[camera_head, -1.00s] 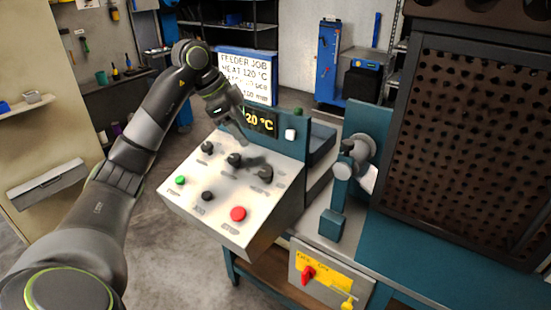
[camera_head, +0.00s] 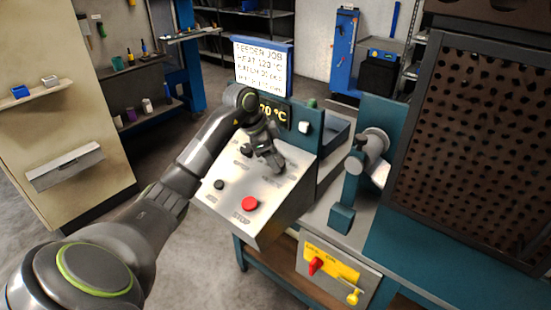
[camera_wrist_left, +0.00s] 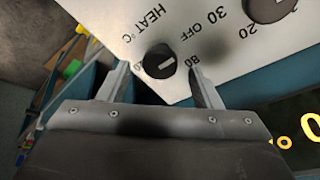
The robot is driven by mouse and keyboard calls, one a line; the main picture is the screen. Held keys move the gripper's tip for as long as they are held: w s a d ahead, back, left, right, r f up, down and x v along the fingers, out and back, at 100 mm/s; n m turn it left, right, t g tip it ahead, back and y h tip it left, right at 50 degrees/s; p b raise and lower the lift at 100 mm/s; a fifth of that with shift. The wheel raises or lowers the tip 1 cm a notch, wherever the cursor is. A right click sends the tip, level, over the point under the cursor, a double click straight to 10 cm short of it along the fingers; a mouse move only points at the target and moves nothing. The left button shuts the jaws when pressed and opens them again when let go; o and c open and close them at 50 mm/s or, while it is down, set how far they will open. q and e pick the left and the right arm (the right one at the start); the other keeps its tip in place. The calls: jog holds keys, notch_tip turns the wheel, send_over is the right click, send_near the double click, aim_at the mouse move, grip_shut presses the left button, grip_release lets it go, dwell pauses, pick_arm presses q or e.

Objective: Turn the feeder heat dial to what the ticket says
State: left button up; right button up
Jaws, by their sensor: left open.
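The heat dial (camera_wrist_left: 159,61) is a dark round knob with a pale pointer mark, beside the printed word HEAT °C in the left wrist view. My left gripper (camera_wrist_left: 160,85) is open, its fingers on either side of the dial; I cannot tell whether they touch it. In the head view my left gripper (camera_head: 272,160) is at the right part of the white control panel (camera_head: 225,200) and hides the dial there. The ticket (camera_head: 262,68) behind reads FEEDER JOB, HEAT 120 °C. The display (camera_head: 272,112) shows yellow °C digits, partly hidden by my arm.
Another knob (camera_wrist_left: 268,8), with 20, 30 and OFF nearby, sits close to the heat dial. A red stop button (camera_head: 250,203) and a black button (camera_head: 219,185) are on the panel's lower part. A red switch (camera_head: 315,266) is below. A perforated guard (camera_head: 470,140) stands right.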

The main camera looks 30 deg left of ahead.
pick_arm(q)
jog(key=shift+x, duration=1.05)
pick_arm(e)
jog(key=shift+s, duration=0.25)
pick_arm(q)
jog(key=c, duration=1)
pick_arm(e)
jog(key=shift+s+a, duration=0.1)
jog(key=shift+a, duration=0.05)
